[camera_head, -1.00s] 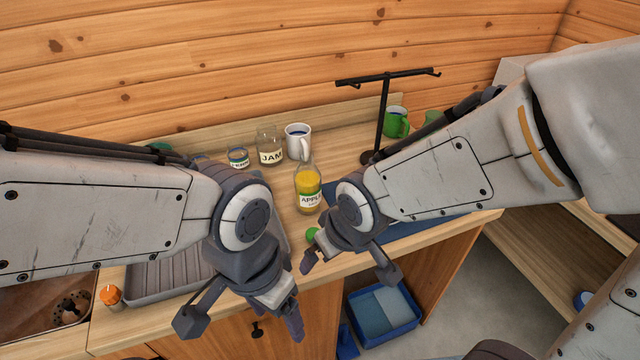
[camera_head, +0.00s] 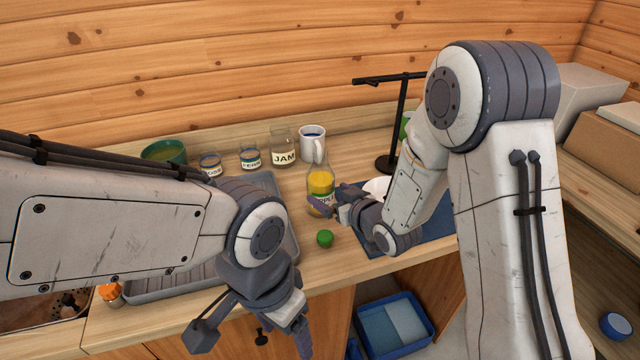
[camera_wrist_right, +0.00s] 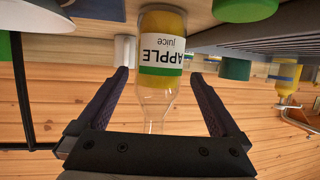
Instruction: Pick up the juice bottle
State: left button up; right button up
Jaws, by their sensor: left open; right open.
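The juice bottle (camera_head: 320,183) stands upright on the wooden counter, clear glass with yellow juice and a white and green label. In the right wrist view the bottle (camera_wrist_right: 162,55) shows upside down, its label reading "APPLE juice". My right gripper (camera_head: 332,204) is open at the bottle, partly covering its lower right side. In the right wrist view its two fingers lie either side of the bottle, with gaps on both sides. My left gripper (camera_head: 252,338) is open and empty, low at the counter's front edge, apart from the bottle.
A jam jar (camera_head: 283,150) and white mug (camera_head: 312,136) stand close behind the bottle. A green round object (camera_head: 324,238) lies in front of it. A black mug stand (camera_head: 402,115) is behind right. A grey tray (camera_head: 160,286) lies left, a blue mat (camera_head: 437,232) right.

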aim_at(328, 191)
jog(key=p+x, duration=0.1)
jog(key=x, duration=0.4)
jog(key=shift+w+d+r, duration=0.1)
jog(key=shift+w+a+f+p, duration=0.25)
jog(key=shift+w+p, duration=0.05)
jog(key=shift+w, duration=0.05)
jog(key=c, duration=1.5)
jog(key=shift+r, duration=0.15)
grip_shut()
jog(key=shift+r, duration=0.15)
